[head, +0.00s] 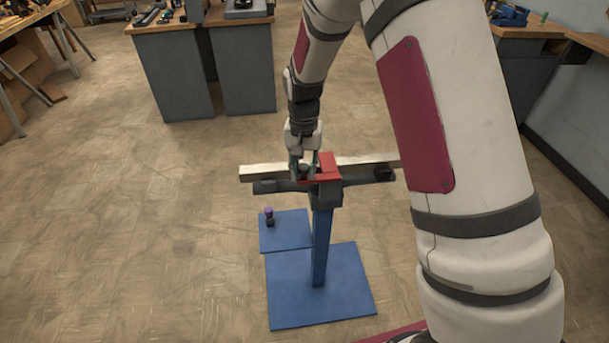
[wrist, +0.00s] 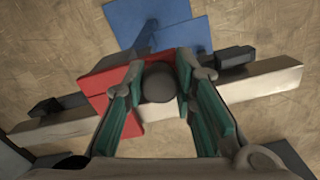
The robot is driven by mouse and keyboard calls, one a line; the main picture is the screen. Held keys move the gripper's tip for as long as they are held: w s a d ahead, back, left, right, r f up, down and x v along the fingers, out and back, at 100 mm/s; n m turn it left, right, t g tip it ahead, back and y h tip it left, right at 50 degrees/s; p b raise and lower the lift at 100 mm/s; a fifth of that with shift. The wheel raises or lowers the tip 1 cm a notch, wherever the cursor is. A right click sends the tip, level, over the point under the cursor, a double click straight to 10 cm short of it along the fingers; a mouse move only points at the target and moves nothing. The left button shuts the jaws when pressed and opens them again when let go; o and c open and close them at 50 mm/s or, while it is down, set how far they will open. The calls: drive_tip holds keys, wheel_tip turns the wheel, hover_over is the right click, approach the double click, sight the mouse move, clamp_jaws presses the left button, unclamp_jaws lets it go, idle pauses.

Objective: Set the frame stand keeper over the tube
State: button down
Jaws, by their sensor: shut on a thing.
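The frame stand has a blue post (head: 321,245) on a blue base plate and a dark cradle (head: 270,187) on top. A pale square tube (head: 262,170) lies across the stand; in the wrist view the tube (wrist: 262,82) runs from lower left to upper right. The red keeper (head: 329,163) is across the tube at the post top; it also shows in the wrist view (wrist: 100,82). My gripper (head: 304,174) is shut on the keeper's round dark knob (wrist: 159,83), with a finger on each side. I cannot tell whether the keeper rests fully on the cradle.
A small blue plate (head: 284,232) beside the base carries a small black piece with a purple top (head: 269,214). Workbenches (head: 178,78) stand at the back. The floor around the stand is clear. My arm covers the right side.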

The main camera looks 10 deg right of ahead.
drive_tip(key=shift+w+d, duration=0.1)
drive_tip(key=shift+w, duration=0.1)
drive_tip(key=c, duration=1.3)
unclamp_jaws()
wheel_tip(320, 180, up, 12)
